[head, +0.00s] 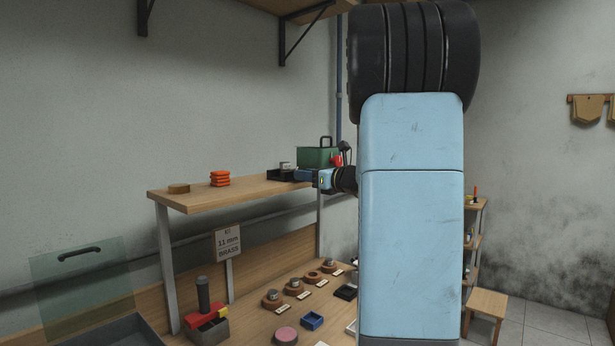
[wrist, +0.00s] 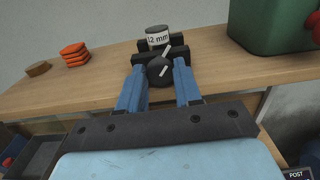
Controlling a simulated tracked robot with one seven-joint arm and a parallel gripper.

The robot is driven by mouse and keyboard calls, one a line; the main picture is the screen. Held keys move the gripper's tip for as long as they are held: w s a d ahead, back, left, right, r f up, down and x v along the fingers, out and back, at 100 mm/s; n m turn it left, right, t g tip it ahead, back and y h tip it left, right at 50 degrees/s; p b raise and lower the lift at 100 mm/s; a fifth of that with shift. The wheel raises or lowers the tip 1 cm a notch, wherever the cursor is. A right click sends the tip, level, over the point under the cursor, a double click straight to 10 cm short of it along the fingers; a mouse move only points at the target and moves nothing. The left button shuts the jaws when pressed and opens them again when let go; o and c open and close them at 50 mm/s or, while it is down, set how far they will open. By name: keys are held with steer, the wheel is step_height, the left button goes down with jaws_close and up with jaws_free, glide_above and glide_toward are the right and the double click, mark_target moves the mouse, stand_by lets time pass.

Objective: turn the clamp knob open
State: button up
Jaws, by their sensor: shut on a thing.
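The clamp (head: 281,175) is a dark block on the wooden shelf. In the wrist view the clamp (wrist: 176,51) holds a grey cylinder marked "12 mm" (wrist: 157,38) in its jaws. Its round black clamp knob (wrist: 160,70) has a white line that slants up to the right. My gripper (wrist: 160,76) has its blue fingers on either side of the knob and is shut on it. In the head view my gripper (head: 305,175) reaches in from the right, and its fingers hide the knob.
A green box (head: 317,157) stands right of the clamp, close to my arm. Orange stacked pieces (head: 220,179) and a brown disc (head: 179,188) lie left on the shelf (head: 232,191). A sign (head: 228,243) reads "11 mm BRASS". Several small parts sit on the bench below.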

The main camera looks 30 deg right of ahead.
steer(key=shift+n, duration=1.6)
steer(key=o, duration=1)
steer(key=shift+o, duration=0.2)
steer(key=shift+s, duration=0.1)
steer(key=v, duration=1.3)
steer(key=shift+s, duration=0.3)
